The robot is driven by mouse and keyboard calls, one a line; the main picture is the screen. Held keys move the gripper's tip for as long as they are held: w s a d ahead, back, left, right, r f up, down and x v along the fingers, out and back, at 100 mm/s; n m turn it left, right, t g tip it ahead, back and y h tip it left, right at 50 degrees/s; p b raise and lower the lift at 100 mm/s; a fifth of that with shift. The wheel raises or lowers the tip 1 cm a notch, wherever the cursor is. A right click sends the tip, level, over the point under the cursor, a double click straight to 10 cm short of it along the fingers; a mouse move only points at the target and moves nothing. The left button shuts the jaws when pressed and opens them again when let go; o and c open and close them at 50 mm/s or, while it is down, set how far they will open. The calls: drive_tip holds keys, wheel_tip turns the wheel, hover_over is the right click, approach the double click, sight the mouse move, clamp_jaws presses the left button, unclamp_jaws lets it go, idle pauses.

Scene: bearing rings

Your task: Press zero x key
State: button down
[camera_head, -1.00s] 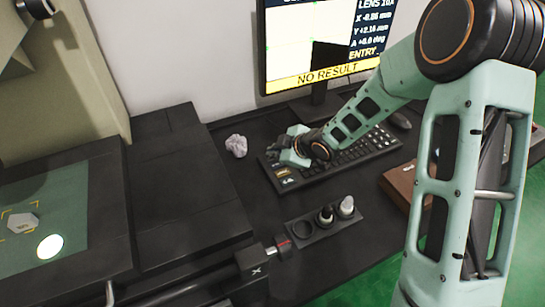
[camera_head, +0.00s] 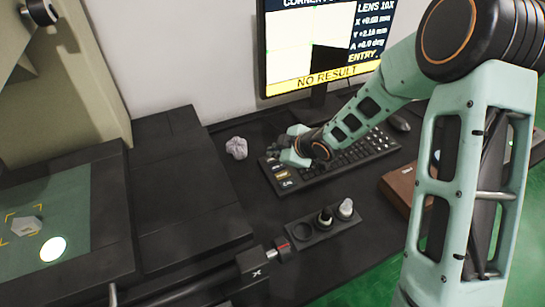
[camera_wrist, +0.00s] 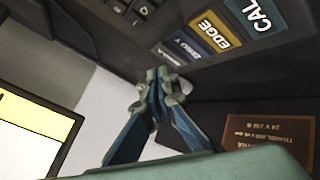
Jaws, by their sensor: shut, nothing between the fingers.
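The keyboard (camera_head: 340,158) lies on the dark bench below the monitor. Large labelled keys line its left end: the teal CAL key (camera_wrist: 252,14), the yellow EDGE key (camera_wrist: 215,32) and a dark blue key (camera_wrist: 189,49) that seems to read ZERO Y. Contact cannot be told.
The monitor (camera_head: 318,75) shows "NO RESULT" on a yellow bar. A holder with lenses (camera_head: 305,237) stands in front, a brown box (camera_head: 399,186) at right. The stage (camera_head: 75,177) is at left.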

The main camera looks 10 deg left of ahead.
sight(274, 160)
wheel_tip(274, 160, up, 5)
drive_tip(key=p, duration=0.4)
drive_tip(key=shift+r+p, duration=0.1)
drive_tip(key=shift+p, duration=0.2)
